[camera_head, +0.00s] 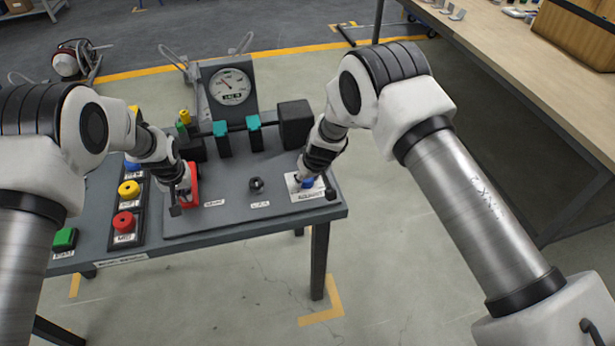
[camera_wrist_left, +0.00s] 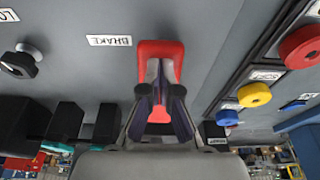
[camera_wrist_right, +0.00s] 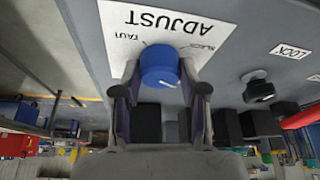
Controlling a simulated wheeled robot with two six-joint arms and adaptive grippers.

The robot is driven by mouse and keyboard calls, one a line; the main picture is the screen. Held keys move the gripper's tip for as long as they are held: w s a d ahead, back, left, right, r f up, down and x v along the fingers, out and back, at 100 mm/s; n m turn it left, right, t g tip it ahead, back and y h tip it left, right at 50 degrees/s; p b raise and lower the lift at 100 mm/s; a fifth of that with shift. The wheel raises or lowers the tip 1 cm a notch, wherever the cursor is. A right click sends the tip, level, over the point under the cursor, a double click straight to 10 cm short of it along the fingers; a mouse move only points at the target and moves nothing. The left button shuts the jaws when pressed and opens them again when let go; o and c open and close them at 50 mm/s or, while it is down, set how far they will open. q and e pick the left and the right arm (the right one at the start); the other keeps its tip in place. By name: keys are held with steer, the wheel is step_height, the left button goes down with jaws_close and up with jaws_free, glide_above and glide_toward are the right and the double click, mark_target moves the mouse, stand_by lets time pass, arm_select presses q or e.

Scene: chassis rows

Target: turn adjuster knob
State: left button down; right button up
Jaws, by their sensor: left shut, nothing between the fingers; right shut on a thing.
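The blue adjuster knob (camera_wrist_right: 160,68) sits on a white plate labelled ADJUST (camera_wrist_right: 205,18); in the head view the knob (camera_head: 307,183) is at the table's right end. A white mark shows on the knob's side. My right gripper (camera_wrist_right: 162,92) is shut on the knob, one finger on each side; in the head view its fingers are partly hidden by the wrist. My left gripper (camera_wrist_left: 160,85) is shut with nothing between its fingers, in front of the red brake handle (camera_wrist_left: 162,48). I cannot tell whether it touches the handle.
A black lock knob (camera_head: 256,184) stands between the grippers. Behind are a round gauge (camera_head: 231,87), teal clamps on a bar (camera_head: 254,133) and a black block (camera_head: 295,124). A yellow button (camera_head: 129,189) and red button (camera_head: 124,222) are at left. Floor right of the table is clear.

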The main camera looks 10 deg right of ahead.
steer(key=shift+s+f, duration=0.1)
stand_by(0.4)
steer(key=o, duration=1.1)
steer(key=shift+o, duration=0.2)
